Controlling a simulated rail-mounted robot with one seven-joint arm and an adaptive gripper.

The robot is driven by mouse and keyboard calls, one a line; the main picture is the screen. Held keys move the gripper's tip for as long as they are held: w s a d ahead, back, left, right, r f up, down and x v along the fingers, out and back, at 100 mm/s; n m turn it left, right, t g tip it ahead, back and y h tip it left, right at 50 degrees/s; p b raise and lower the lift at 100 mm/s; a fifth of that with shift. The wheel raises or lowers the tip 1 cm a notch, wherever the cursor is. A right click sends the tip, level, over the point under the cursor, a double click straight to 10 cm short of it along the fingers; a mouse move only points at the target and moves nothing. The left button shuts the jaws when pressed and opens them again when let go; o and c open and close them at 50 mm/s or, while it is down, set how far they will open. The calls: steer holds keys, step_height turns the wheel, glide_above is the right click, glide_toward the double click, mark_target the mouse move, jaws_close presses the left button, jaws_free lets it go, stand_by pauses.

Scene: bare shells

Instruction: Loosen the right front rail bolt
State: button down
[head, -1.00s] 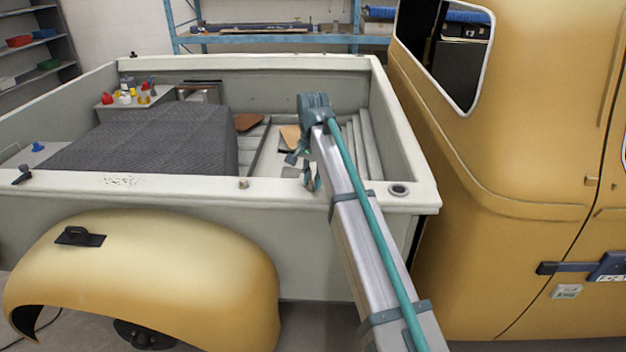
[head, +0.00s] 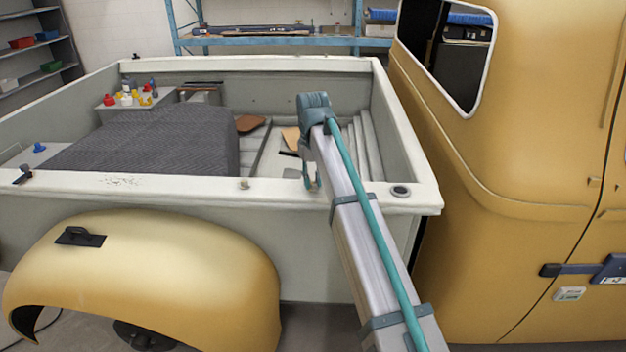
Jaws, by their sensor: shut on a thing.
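My gripper (head: 312,186) points down at the near white rail (head: 205,182) of the truck bed, right of the rail's middle. Its fingers are shut on the right front rail bolt, which they mostly hide; only a small brownish bit shows at the fingertips. Another small brass-coloured bolt (head: 244,184) stands on the same rail to the left, apart from my gripper. Whether the gripped bolt has turned cannot be told.
A dark ring fitting (head: 399,191) sits at the rail's right end. A black clamp (head: 23,175) is at its left end. Inside the bed lie a grey mat (head: 150,140) and a shelf box with small coloured items (head: 130,98). The yellow cab (head: 520,150) rises close on the right.

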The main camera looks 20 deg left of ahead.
mark_target(312, 182)
steer(key=n, duration=0.4)
stand_by(0.5)
steer(key=c, duration=1)
jaws_free()
steer(key=shift+r, duration=0.15)
step_height(312, 182, up, 12)
steer(key=shift+f, duration=0.1)
steer(key=shift+s+f, duration=0.1)
